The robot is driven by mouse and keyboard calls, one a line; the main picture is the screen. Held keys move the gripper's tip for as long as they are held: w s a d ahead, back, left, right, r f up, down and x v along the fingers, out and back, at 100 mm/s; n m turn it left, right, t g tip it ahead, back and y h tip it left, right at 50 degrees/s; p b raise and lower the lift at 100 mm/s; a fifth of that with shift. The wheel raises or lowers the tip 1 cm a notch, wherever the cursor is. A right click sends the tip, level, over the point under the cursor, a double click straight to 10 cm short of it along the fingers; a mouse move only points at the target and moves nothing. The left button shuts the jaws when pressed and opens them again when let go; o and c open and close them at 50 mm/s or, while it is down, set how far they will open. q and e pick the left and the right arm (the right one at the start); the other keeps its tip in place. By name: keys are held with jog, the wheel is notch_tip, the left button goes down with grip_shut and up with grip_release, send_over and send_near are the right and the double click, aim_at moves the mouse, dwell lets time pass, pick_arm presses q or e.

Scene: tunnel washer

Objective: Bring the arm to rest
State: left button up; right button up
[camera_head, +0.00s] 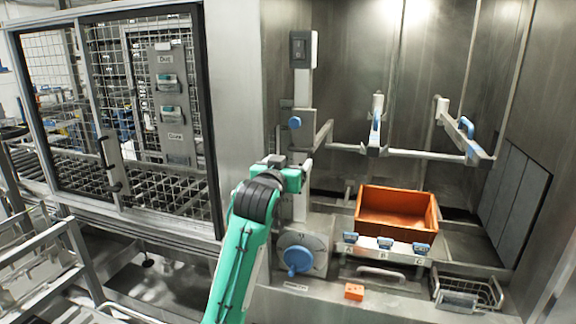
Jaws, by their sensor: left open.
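My left arm (236,262), green with a black joint, rises from the bottom centre. My left gripper (289,165) is at its upper end, in front of the grey post left of the wash bay. It is open, seen small and partly covered by my own wrist. I see nothing held in it. My right gripper is out of view.
An orange crate (397,233) stands in the steel bay, behind a row of blue-handled levers (385,242). A blue knob (298,259) and a small orange block (354,291) are in front. A wire basket (486,287) is at right. A mesh door (160,125) stands left.

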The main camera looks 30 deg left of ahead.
pick_arm(q)
jog(key=s+d+f+m+g+h, duration=0.1)
jog(key=s+d+f+g, duration=0.2)
jog(key=f, duration=0.6)
jog(key=s+d+f+m+g+h, duration=0.1)
jog(key=s+d+f+g, duration=0.1)
jog(key=s+f, duration=0.6)
jog(key=s+d+f+m+g, duration=0.1)
jog(key=s+d+f+g, duration=0.15)
jog(key=f, duration=0.85)
jog(key=s+d+f+m+g+h, duration=0.1)
jog(key=s+d+f+g, duration=0.15)
jog(key=s+f, duration=0.45)
jog(key=s+d+f+g, duration=0.2)
jog(key=s+d+f, duration=0.1)
jog(key=s, duration=0.7)
jog(key=s+d+f+m+g+h, duration=0.1)
jog(key=s+d+f+g, duration=0.1)
jog(key=s+f, duration=0.5)
jog(key=s+f+g+b, duration=0.1)
jog(key=s+f+b, duration=0.15)
jog(key=f, duration=2.85)
jog(key=s+a+f+g, duration=0.1)
jog(key=s+a+f, duration=0.2)
jog(key=s+f, duration=1.6)
jog(key=shift+s+a+f+g, duration=0.15)
jog(key=shift+s+f+g, duration=0.2)
jog(key=shift+f, duration=0.35)
